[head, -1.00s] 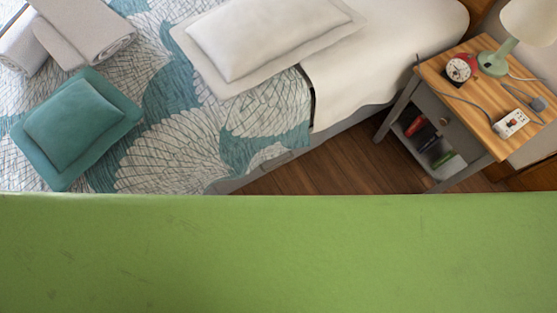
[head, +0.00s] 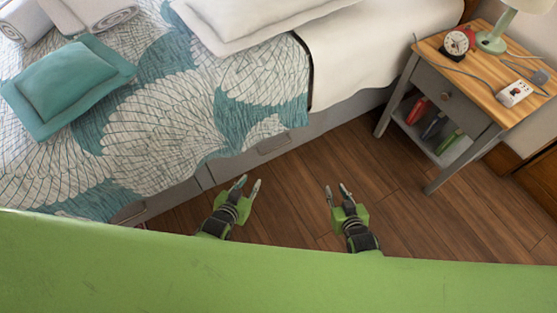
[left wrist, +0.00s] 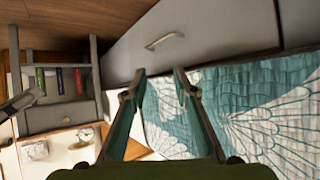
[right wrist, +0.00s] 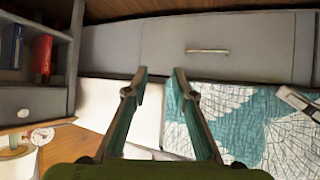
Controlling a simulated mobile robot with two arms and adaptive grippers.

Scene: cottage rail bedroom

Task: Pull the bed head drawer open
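The bed head drawer (head: 268,136) is a grey panel in the bed's side, near the nightstand, and looks shut. Its slim handle (head: 272,146) is partly under the shadow of the quilt edge; the handle also shows in the left wrist view (left wrist: 164,40) and the right wrist view (right wrist: 207,51). My left gripper (head: 248,187) is open and empty over the floor, in front of the drawer and below its handle in the picture. My right gripper (head: 340,189) is open and empty, further right over the floor. Neither touches the drawer.
A nightstand (head: 487,115) with a lamp, a clock and a power strip (head: 515,93) stands right of the bed; books are on its shelf. Another drawer front (head: 160,200) lies further left along the bed. Wooden floor (head: 300,215) is clear between bed and nightstand.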

